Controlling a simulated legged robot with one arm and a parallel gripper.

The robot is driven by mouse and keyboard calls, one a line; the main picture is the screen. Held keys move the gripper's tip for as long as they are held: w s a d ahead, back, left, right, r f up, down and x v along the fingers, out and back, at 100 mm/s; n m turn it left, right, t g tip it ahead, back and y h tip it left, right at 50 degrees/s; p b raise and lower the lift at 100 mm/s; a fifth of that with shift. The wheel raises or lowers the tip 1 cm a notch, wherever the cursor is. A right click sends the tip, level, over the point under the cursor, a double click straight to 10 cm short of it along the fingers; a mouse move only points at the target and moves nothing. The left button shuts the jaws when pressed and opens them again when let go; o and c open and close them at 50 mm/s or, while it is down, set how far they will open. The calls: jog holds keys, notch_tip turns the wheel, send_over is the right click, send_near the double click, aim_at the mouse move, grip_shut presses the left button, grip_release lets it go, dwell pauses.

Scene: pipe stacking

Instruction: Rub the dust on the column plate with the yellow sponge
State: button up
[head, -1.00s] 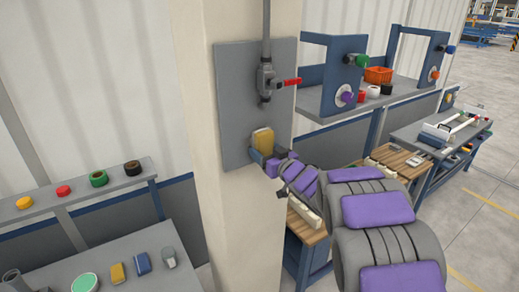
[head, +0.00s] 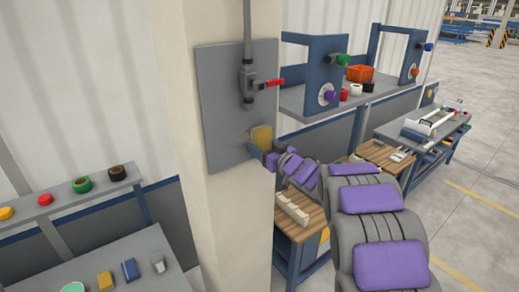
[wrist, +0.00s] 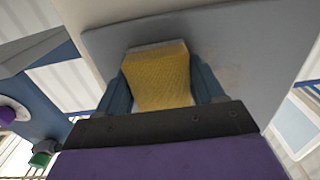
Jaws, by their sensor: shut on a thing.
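The yellow sponge (head: 261,138) is held between the two blue fingers of my gripper (head: 262,153), at the lower right of the grey column plate (head: 215,85). In the wrist view the sponge (wrist: 158,75) sits between the fingers, its far end at the plate (wrist: 225,55); whether it presses on the plate I cannot tell for sure. A faint brownish dust patch (head: 238,138) shows on the plate just left of the sponge. In the wrist view a faint smudge shows on the plate right of the sponge.
A valve with a red handle (head: 268,83) sits on the plate above my gripper. A blue-framed shelf (head: 335,98) stands to the right, with a wooden-topped bench (head: 298,222) below. A grey table (head: 110,268) with small items is at lower left.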

jog(key=shift+w+d, duration=0.65)
jog(key=shift+d, duration=0.2)
jog(key=shift+s, duration=0.1)
